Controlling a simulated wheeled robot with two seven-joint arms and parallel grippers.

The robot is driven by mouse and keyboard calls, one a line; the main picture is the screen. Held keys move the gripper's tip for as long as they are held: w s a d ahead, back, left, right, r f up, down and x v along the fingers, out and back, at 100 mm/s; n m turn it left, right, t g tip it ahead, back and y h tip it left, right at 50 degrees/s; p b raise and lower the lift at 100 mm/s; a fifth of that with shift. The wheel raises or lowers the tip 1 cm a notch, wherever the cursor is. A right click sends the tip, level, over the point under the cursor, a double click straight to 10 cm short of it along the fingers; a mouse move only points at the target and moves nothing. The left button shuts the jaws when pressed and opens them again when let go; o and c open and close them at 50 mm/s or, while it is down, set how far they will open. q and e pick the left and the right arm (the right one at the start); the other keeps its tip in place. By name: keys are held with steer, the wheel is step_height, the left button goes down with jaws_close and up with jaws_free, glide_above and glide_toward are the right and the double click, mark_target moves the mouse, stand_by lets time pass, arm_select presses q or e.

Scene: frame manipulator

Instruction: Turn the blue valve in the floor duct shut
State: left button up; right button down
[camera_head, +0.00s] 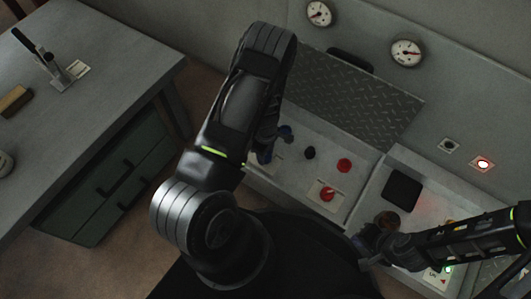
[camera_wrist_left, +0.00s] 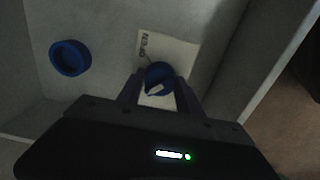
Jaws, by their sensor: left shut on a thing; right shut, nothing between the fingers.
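The blue valve (camera_wrist_left: 158,73) is a small round blue knob with a white mark, set on a pale plate (camera_wrist_left: 180,50) lettered "OPEN". In the left wrist view the fingers of my left gripper (camera_wrist_left: 159,92) stand on both sides of the knob and are shut on it. The white mark is on the knob's near side. In the head view my left gripper (camera_head: 264,152) reaches down into the duct, and the arm hides the valve. My right gripper (camera_head: 368,241) is shut and empty at the lower right, by the right-hand box.
A loose-looking blue cap (camera_wrist_left: 70,58) is left of the valve. A black knob (camera_head: 309,152), a red cap (camera_head: 344,165) and a red valve (camera_head: 327,194) sit farther right in the duct. A checkered metal lid (camera_head: 355,108) stands behind. A desk (camera_head: 90,75) is left.

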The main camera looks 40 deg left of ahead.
arm_select(q)
steer(key=o, duration=1.4)
steer(key=shift+c, duration=0.2)
steer(key=shift+r+p, duration=1.75)
steer(key=shift+r, duration=2.2)
